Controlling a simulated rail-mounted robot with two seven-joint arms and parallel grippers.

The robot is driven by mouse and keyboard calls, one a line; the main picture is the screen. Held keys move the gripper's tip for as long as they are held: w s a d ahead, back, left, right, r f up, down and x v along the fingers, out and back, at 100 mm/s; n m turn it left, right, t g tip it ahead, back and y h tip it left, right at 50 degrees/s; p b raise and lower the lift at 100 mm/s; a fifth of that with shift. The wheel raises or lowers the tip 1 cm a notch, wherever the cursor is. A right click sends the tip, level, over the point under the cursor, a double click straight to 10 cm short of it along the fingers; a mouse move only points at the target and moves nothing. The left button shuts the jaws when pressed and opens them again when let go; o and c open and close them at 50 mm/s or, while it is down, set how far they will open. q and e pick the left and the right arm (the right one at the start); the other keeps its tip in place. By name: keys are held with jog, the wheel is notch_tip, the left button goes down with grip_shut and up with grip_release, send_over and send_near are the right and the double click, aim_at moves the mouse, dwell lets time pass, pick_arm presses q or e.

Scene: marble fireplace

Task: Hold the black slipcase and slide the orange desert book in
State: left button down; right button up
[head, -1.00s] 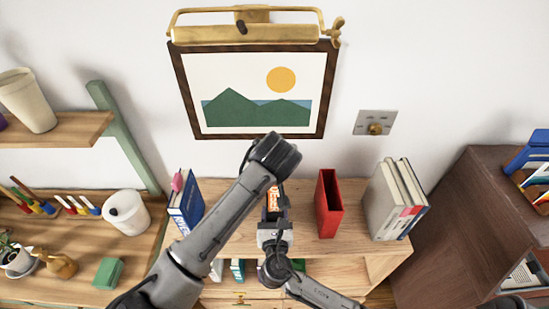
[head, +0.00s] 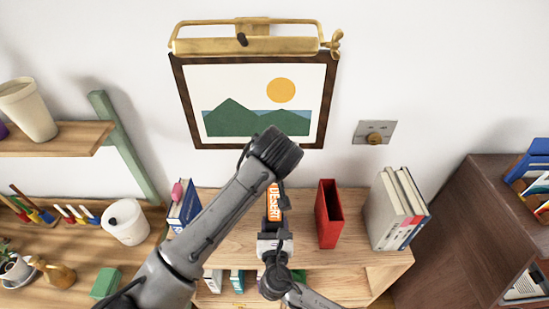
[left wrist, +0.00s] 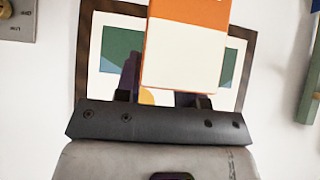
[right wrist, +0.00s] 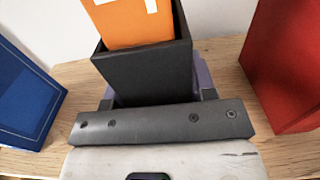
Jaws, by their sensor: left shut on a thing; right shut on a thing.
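The orange desert book (head: 274,203) shows its lettered orange spine in the head view. It also shows in the left wrist view (left wrist: 185,45), with an orange and cream cover. My left gripper (left wrist: 160,80) is shut on it; in the head view my left wrist hides that grip. The black slipcase (right wrist: 145,78) is upright in the right wrist view, and my right gripper (right wrist: 155,90) is shut around it. The book's lower end (right wrist: 130,22) is inside the slipcase's open top, with the rest sticking out above. How deep it sits is hidden.
A red slipcase (head: 328,214) stands on the wooden shelf (head: 300,240) to the right, with pale books (head: 396,207) beyond. A blue book (head: 184,207) stands to the left. The framed picture (head: 255,100) hangs behind.

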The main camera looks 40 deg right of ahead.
pick_arm(q)
jog(key=shift+r, duration=1.6)
notch_tip(320, 180, down, 12)
dwell(5.9)
